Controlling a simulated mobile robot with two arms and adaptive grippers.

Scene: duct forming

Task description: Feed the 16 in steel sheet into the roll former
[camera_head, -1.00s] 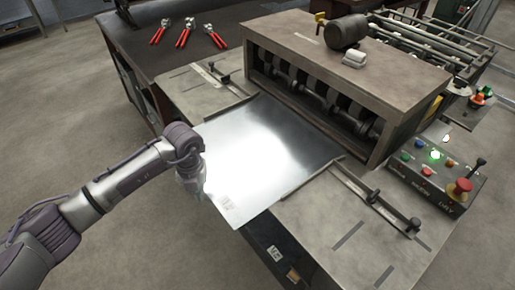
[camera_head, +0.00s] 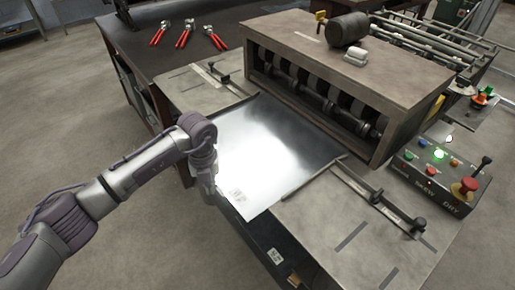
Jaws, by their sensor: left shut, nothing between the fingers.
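The steel sheet (camera_head: 262,150) is a bright, shiny flat plate with a small label near its near corner. It lies on the feed table between two guides, and its far edge is at the roller opening of the roll former (camera_head: 345,62). My left gripper (camera_head: 210,188) is at the sheet's near left edge, shut and with nothing in its fingers. It appears to touch that edge, but the exact contact is hard to see. My right gripper is not in view.
A control box (camera_head: 438,178) with coloured buttons, a lit green lamp and a red knob stands at the right. Several red-handled snips (camera_head: 186,33) lie on the dark bench behind. A dark mallet (camera_head: 346,31) rests on top of the machine. Floor at left is clear.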

